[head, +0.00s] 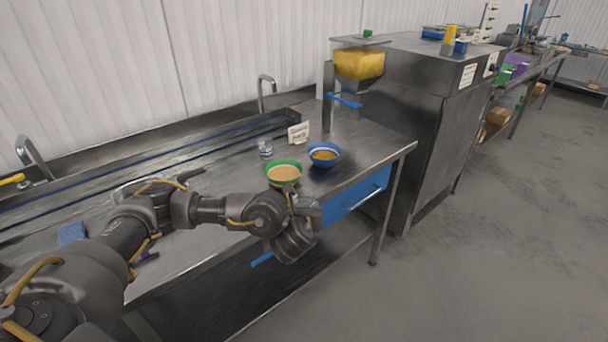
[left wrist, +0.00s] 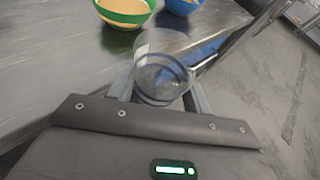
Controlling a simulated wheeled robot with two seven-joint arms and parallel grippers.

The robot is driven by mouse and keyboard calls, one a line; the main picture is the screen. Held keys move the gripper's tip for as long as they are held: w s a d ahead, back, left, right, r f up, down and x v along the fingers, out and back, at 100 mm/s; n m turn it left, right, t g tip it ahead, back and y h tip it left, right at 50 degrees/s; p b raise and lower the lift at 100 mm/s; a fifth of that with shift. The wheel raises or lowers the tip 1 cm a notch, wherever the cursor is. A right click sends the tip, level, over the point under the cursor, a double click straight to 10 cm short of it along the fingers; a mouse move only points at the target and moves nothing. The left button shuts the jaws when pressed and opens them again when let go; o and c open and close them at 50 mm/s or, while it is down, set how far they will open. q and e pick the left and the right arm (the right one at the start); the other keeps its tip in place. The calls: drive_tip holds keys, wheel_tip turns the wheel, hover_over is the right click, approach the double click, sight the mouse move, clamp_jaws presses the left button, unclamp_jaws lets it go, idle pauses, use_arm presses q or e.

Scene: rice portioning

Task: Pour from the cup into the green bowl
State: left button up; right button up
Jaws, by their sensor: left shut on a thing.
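The green bowl (head: 284,176) stands on the steel counter near its front edge and holds tan, grain-like contents; its near part also shows at the top of the left wrist view (left wrist: 124,21). My left gripper (left wrist: 161,92) is shut on a clear cup (left wrist: 162,72), with one finger on each side. The cup looks see-through, and I cannot make out any rice in it. In the head view my left gripper (head: 304,206) is in front of the green bowl, close to the counter's front edge; the cup is hard to see there. My right gripper is not in view.
A blue bowl (head: 324,156) with yellowish contents stands right of the green bowl. A clear glass (head: 265,147) and a small white sign (head: 299,132) stand behind them. A steel machine with a yellow-filled hopper (head: 359,64) stands at the back right. Open floor lies to the right.

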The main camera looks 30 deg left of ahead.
use_arm(q)
drive_tip(key=p+v, duration=0.2)
drive_tip(key=v, duration=0.1)
drive_tip(key=shift+s+d+f, duration=0.1)
drive_tip(key=shift+s+d, duration=0.2)
idle(0.3)
drive_tip(key=d+r+m+h, duration=0.2)
drive_tip(key=d+r, duration=0.4)
drive_tip(key=r, duration=0.2)
wheel_tip(320, 180, up, 10)
drive_tip(key=s+a+m+h, duration=0.1)
drive_tip(key=h, duration=0.1)
drive_tip(key=shift+s+a+m+t+h, duration=0.2)
drive_tip(key=shift+s+m+t+h, duration=0.1)
drive_tip(key=shift+m, duration=0.1)
